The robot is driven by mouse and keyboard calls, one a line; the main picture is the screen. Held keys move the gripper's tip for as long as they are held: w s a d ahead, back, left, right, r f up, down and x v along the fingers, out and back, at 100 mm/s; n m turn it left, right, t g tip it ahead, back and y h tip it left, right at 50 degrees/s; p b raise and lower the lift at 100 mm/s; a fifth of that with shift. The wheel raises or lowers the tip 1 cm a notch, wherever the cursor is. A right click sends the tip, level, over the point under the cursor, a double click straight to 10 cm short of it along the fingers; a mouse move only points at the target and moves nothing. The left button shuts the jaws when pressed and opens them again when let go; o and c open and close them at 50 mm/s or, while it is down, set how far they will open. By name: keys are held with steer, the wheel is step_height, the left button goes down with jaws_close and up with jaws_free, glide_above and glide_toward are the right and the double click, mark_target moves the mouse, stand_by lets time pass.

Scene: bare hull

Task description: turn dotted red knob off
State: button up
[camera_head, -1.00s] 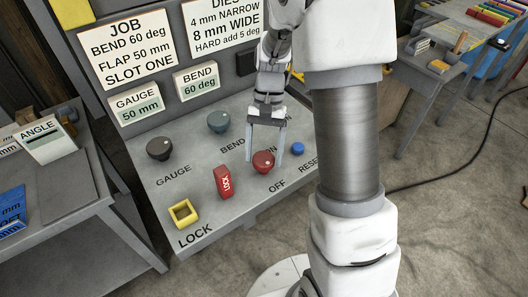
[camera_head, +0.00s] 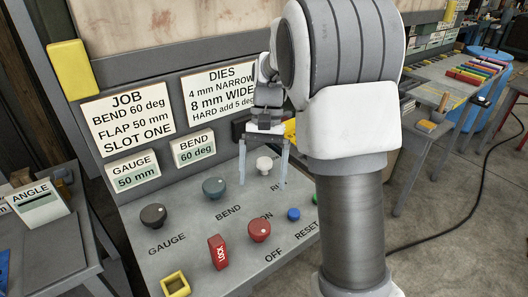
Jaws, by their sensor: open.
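The red knob (camera_head: 259,230) sits on the sloping grey panel, between the ON label above it and the OFF label below it. A small pale mark shows on its top, but I cannot tell clearly which way it points. My gripper (camera_head: 262,184) is open and empty, fingers pointing down. Its fingertips are above the red knob in the picture and apart from it. They hang in front of a white knob (camera_head: 264,164), one finger on either side of it in the picture.
A red LOCK piece (camera_head: 217,252) stands left of the red knob, and a blue button (camera_head: 293,214) is to its right. A yellow square frame (camera_head: 176,284) is at the panel's front. Sign boards rise behind.

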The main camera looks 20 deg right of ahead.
steer(key=v, duration=0.5)
steer(key=shift+w+r, duration=0.15)
steer(key=shift+r, duration=0.15)
steer(key=s+a+r+n+t+h, duration=0.2)
steer(key=s+n+t, duration=0.3)
steer(key=s, duration=1.4)
steer(key=shift+s+a+r+n+t, duration=0.35)
steer(key=shift+a+r+t, duration=0.3)
steer(key=shift+t, duration=1.55)
